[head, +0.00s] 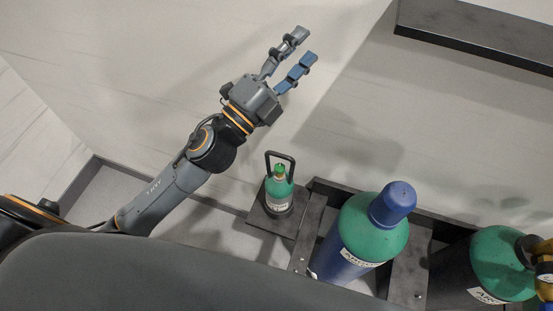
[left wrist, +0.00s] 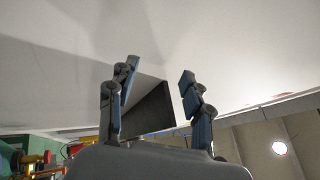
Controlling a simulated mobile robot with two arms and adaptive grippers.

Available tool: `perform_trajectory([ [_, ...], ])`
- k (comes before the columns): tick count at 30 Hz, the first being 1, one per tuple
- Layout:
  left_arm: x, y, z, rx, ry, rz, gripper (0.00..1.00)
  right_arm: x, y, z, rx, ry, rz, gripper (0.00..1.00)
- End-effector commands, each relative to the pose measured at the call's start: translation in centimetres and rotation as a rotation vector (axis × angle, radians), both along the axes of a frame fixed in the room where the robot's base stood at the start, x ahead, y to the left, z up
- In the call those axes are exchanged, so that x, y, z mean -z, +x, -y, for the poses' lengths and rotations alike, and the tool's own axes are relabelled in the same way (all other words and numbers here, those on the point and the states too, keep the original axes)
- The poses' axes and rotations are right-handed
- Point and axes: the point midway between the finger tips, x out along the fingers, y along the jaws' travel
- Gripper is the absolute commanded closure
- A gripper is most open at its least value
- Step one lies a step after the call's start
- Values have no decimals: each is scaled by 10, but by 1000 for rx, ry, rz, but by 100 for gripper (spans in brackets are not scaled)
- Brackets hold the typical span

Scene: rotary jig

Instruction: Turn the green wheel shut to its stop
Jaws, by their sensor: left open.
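I cannot make out a green wheel in either view. The small green bottle (head: 279,190) has a green top under a dark carrying frame, but I cannot tell whether that top is a wheel. My left gripper (head: 304,47) is open and empty, raised in front of the pale wall, above and apart from the bottles. In the left wrist view its two fingers (left wrist: 160,75) stand apart with nothing between them. My right gripper is not in view.
A blue-capped green and blue cylinder (head: 368,240) stands in a dark rack. Another green-topped cylinder (head: 497,265) with a brass fitting (head: 546,270) is at the right edge. A dark shelf (head: 480,38) juts from the wall at upper right. Space around my left gripper is clear.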

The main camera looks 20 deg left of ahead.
Motion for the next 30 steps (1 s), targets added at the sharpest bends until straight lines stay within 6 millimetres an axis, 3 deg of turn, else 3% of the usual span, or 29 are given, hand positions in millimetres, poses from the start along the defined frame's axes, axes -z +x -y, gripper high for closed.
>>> perform_trajectory([
  [2, -15, -17, 39, 139, 239, 215, 50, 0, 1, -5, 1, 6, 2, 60],
  [4, -8, -36, 70, 267, 464, 386, 50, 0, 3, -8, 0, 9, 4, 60],
  [6, 14, -54, 89, 397, 703, 536, 50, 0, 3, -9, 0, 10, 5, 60],
  [8, 43, -64, 95, 511, 915, 641, 50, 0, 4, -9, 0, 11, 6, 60],
  [11, 98, -69, 78, 699, 1268, 757, 50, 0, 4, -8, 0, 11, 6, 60],
  [13, 133, -66, 51, 822, 1492, 789, 50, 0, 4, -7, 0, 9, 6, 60],
  [16, 166, -56, 2, 974, 1757, 777, 50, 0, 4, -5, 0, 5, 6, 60],
  [18, 179, -51, -30, 1058, 1894, 748, 50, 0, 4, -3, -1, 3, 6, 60],
  [22, 189, -45, -69, 1154, 2042, 691, 50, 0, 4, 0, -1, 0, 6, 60],
  [25, 193, -43, -79, 1186, 2080, 670, 50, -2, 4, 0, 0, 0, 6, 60],
  [30, 212, -43, -72, 1194, 2078, 666, 50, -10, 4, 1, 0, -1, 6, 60],
])
